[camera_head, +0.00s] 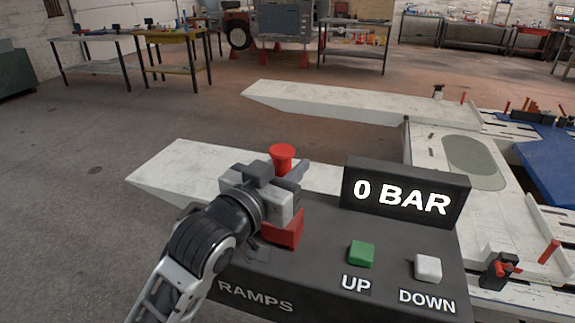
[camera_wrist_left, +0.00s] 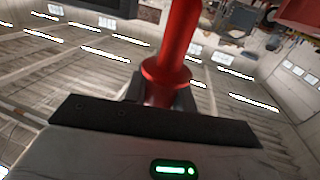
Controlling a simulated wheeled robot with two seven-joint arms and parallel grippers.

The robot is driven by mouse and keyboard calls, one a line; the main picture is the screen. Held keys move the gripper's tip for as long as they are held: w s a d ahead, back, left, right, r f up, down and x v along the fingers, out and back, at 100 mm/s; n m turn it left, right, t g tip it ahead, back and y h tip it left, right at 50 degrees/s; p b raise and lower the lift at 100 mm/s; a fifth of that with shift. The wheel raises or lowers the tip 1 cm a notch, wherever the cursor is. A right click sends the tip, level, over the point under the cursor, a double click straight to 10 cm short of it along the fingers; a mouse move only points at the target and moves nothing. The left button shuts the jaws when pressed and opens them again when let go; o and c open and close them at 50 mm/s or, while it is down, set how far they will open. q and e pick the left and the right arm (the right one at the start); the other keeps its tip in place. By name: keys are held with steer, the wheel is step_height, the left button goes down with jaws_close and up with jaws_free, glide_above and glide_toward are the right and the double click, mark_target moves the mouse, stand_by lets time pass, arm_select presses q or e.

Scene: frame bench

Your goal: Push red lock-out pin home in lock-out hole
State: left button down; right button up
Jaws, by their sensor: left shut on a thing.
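The red lock-out pin (camera_head: 282,154) stands about upright at the left of the dark control console, its round head above my left gripper (camera_head: 290,184). My left gripper is shut on the pin. In the left wrist view the red shaft and collar of the pin (camera_wrist_left: 166,72) sit between the fingers (camera_wrist_left: 160,97). A red block (camera_head: 284,230) on the console shows just below the gripper. The lock-out hole is hidden, and I cannot tell how deep the pin sits. My right gripper is not in view.
The console (camera_head: 315,257) carries a "0 BAR" display (camera_head: 405,194), a green UP button (camera_head: 361,253) and a white DOWN button (camera_head: 428,267), right of the gripper. Pale ramps (camera_head: 345,105) lie behind. Workbenches line the back; the floor at left is clear.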

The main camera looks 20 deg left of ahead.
arm_select(q)
steer(key=shift+f+b, duration=1.4)
steer(key=shift+f, duration=1.15)
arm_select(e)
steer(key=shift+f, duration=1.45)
arm_select(q)
steer(key=c, duration=1.1)
jaws_free()
steer(key=shift+r, duration=0.1)
steer(key=shift+c, duration=0.2)
steer(key=shift+o, duration=0.4)
